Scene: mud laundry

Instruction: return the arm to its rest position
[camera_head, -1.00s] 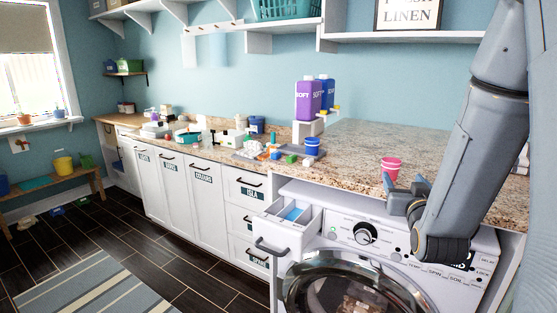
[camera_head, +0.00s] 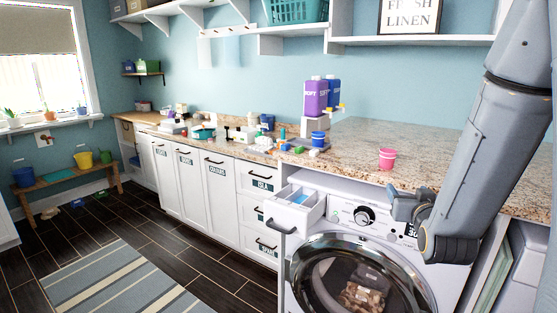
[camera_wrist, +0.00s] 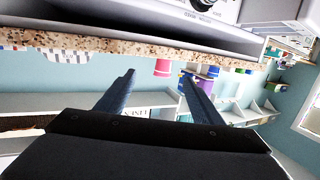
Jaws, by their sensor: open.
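My gripper (camera_head: 402,205) is in front of the washing machine's control panel, at the right of the head view, with my arm folded down from the upper right. In the wrist view my gripper (camera_wrist: 157,92) shows two dark fingers spread apart with nothing between them. The wrist picture is upside down. A pink cup (camera_head: 387,158) stands on the granite counter (camera_head: 400,145) just behind the gripper and apart from it. The cup also shows in the wrist view (camera_wrist: 162,67), beyond the fingers.
The washing machine (camera_head: 345,262) has its detergent drawer (camera_head: 298,207) pulled out. Purple (camera_head: 315,97) and blue (camera_head: 333,92) bottles stand above the counter, with a blue cup (camera_head: 318,138) below. Wall shelves (camera_head: 410,40) hang above. A striped rug (camera_head: 115,285) lies on the open floor.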

